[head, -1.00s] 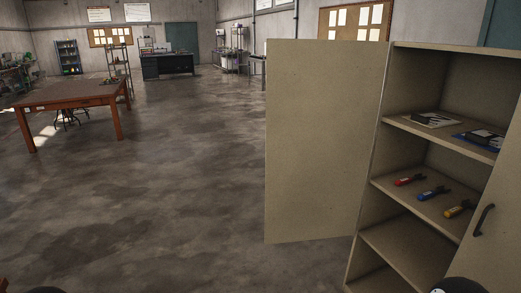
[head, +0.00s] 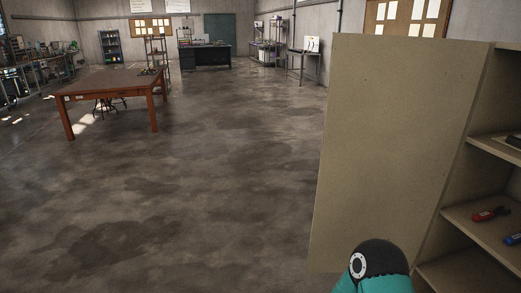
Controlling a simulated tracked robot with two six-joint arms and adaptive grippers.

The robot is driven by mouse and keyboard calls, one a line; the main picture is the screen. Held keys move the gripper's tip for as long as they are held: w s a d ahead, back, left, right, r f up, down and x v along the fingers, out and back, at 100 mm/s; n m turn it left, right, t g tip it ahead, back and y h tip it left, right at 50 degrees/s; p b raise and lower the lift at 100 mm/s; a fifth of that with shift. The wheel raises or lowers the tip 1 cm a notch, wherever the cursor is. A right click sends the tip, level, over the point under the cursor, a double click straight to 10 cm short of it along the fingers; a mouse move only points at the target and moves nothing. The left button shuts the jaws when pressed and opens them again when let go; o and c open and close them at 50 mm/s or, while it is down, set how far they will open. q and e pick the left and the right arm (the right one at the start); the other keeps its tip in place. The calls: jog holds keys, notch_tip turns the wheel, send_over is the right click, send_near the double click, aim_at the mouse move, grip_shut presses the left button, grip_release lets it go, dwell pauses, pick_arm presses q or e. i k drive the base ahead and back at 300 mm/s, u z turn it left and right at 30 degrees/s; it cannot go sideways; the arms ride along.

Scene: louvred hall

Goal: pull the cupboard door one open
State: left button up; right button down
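The cupboard (head: 488,70) is beige and stands at the right edge of the head view, cut off by the frame. Its left door (head: 395,150) stands swung wide open to the left, with the shelves showing behind it. No handle shows on the face of this door. A second door is out of view now. A teal and black part of my own arm covers the door's lower right corner; I cannot tell whether it touches the door. Neither gripper is in view.
A red tool (head: 490,214) and a blue tool (head: 513,239) lie on a cupboard shelf. A brown table (head: 110,82) stands at the left, a dark desk (head: 205,57) at the back. The concrete floor between is clear.

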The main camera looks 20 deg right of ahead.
aim_at(398, 109)
jog(key=u, duration=0.05)
jog(key=i, duration=0.85)
jog(key=z, duration=0.35)
